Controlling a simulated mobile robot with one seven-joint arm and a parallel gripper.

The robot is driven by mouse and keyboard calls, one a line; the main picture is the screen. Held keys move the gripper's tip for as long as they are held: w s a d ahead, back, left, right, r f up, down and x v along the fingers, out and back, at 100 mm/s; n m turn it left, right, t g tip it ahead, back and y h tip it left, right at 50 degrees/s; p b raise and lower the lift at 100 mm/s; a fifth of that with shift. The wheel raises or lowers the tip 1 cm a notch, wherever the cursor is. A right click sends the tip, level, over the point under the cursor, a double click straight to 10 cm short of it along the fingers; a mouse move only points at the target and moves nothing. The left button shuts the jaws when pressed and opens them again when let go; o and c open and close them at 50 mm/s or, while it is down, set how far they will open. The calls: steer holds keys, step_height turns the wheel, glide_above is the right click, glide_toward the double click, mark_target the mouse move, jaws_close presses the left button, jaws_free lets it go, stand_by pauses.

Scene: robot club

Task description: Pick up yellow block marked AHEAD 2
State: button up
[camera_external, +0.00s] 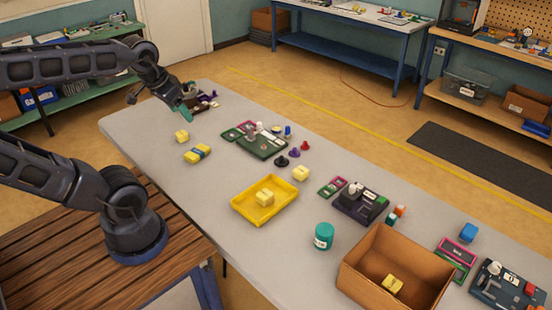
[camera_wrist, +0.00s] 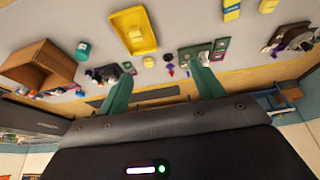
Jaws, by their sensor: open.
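Several yellow blocks are in view, and I cannot read the marking on any of them. One plain block (camera_external: 181,136) is on the table near its far left end. A yellow block with a blue band (camera_external: 198,154) lies close by. Another sits in the yellow tray (camera_external: 280,206), one block (camera_external: 300,174) stands just beyond the tray, and one block (camera_external: 393,285) is in the cardboard box. My gripper (camera_external: 187,111) is above the table's far left end, apart from the blocks. Its teal fingers are spread and empty in the wrist view (camera_wrist: 162,88).
The cardboard box (camera_external: 360,288) stands at the near right with a teal jar (camera_external: 324,236) beside it. Dark gadgets and small coloured pieces line the table's far side, including a green board (camera_external: 263,145). The table's near left part is clear.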

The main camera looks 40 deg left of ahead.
steer(key=shift+o, duration=0.4)
steer(key=shift+w, duration=0.1)
steer(key=w+a+n+g, duration=0.2)
steer(key=w+a+n, duration=0.2)
steer(key=w+a, duration=0.5)
steer(key=n+g+h, duration=0.3)
steer(key=n+h, duration=0.2)
steer(key=n, duration=0.8)
glide_above(181, 133)
steer(key=a, duration=0.2)
steer(key=f, duration=3.5)
steer(key=shift+s, duration=0.25)
steer(key=shift+w+a+x, duration=0.1)
steer(key=shift+w+x, duration=0.1)
steer(key=shift+x, duration=1.35)
steer(key=shift+w+a+x, duration=0.1)
steer(key=shift+w+x, duration=0.05)
steer(key=shift+x, duration=1.45)
steer(key=c, duration=1.1)
